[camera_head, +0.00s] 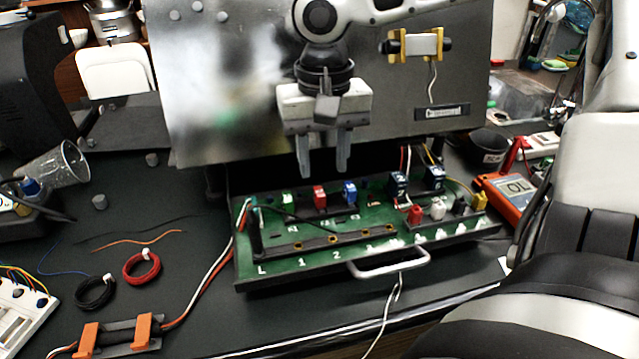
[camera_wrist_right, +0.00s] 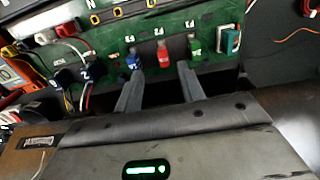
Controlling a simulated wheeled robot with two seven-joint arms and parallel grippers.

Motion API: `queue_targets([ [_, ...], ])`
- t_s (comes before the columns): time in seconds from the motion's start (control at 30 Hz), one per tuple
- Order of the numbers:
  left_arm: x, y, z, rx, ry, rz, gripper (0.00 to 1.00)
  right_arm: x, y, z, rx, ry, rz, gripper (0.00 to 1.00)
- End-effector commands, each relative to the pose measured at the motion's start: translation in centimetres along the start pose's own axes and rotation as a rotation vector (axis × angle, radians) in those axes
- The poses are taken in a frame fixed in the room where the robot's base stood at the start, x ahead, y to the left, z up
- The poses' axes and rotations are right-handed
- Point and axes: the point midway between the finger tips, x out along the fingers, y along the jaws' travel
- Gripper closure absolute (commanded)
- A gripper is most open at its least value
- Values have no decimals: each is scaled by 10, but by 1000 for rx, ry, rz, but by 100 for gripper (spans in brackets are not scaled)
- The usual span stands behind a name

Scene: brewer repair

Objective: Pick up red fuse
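The red fuse (camera_head: 320,197) stands upright on the green board (camera_head: 300,259), between a green fuse (camera_head: 288,199) and a blue fuse (camera_head: 350,192). My right gripper (camera_head: 324,172) points down, open and empty, a little above and behind the row of fuses. In the right wrist view the red fuse (camera_wrist_right: 163,57) shows beyond and between the two spread fingertips (camera_wrist_right: 157,80), apart from them. The blue fuse (camera_wrist_right: 133,61) is to its left and the green fuse (camera_wrist_right: 194,46) to its right. My left gripper is not in view.
A metal panel (camera_head: 230,80) rises close behind the board and my right gripper. Dark blue blocks (camera_head: 397,185) and colored terminals (camera_head: 438,209) sit right of the fuses. A silver handle (camera_head: 390,264) crosses the board's front. Wire coils (camera_head: 141,267) and an orange multimeter (camera_head: 505,196) lie at the sides.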

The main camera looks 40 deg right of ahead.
Motion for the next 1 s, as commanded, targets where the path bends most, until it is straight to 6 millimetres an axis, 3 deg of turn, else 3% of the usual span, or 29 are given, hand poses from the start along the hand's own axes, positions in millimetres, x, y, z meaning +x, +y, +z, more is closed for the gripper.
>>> queue_targets([
  [0.3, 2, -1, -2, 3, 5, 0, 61, 43, -4, -2, 0, -4, 2, 61],
  [0.63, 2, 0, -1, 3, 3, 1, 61, 52, -4, -2, 0, -1, 0, 61],
  [0.67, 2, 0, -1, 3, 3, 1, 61, 52, -4, -2, 0, -1, 0, 64],
  [0.8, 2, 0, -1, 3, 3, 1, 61, 52, -4, -2, 0, -1, 0, 100],
  [1.0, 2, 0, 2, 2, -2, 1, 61, 51, -4, -2, 0, -1, 0, 100],
])
